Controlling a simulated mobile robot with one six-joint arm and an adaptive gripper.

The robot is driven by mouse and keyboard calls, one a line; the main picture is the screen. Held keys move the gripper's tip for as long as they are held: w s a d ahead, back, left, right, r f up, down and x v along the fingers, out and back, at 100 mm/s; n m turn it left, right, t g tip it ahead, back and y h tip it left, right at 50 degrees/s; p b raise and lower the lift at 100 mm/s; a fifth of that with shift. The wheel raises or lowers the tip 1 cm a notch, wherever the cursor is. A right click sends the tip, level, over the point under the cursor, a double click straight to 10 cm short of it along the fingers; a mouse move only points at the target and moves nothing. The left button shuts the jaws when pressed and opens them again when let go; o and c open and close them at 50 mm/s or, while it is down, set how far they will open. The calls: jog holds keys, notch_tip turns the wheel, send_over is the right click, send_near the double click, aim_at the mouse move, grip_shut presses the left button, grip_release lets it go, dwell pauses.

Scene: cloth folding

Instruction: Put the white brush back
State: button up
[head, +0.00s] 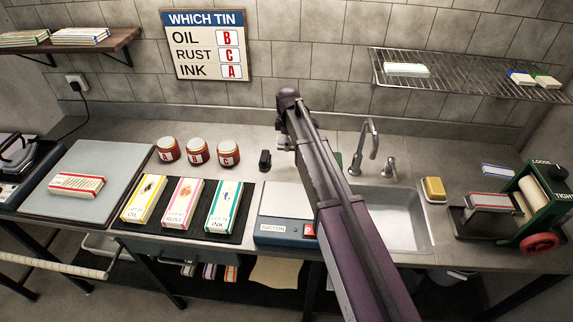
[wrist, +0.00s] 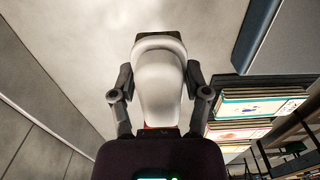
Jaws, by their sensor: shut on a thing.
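In the wrist view the white brush (wrist: 158,85) sits between the fingers of my gripper (wrist: 160,95), which is shut on it. A thin red strip shows at its lower end. In the head view my gripper is mostly hidden behind my arm above the back of the counter. A small pale bit (head: 283,141) shows beside the arm there, perhaps part of the brush. A small black object (head: 265,160) stands on the counter just left of it.
Jars A (head: 168,150), B (head: 198,151) and C (head: 228,153) stand to the left. Three cloth packs (head: 182,204) lie on a black mat in front. A tap (head: 368,145) stands behind the sink.

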jog(key=b, duration=0.5)
send_over(287, 167)
jog(key=shift+w+d+f, duration=0.1)
jog(key=shift+w+f, duration=0.05)
jog(key=shift+f, duration=2.75)
jog(key=shift+f+b, duration=1.85)
jog(key=shift+b, duration=0.15)
jog(key=shift+f, duration=0.15)
jog(key=o, duration=1)
notch_tip(287, 167, up, 12)
jog(key=p, duration=1.2)
jog(key=shift+r, duration=0.2)
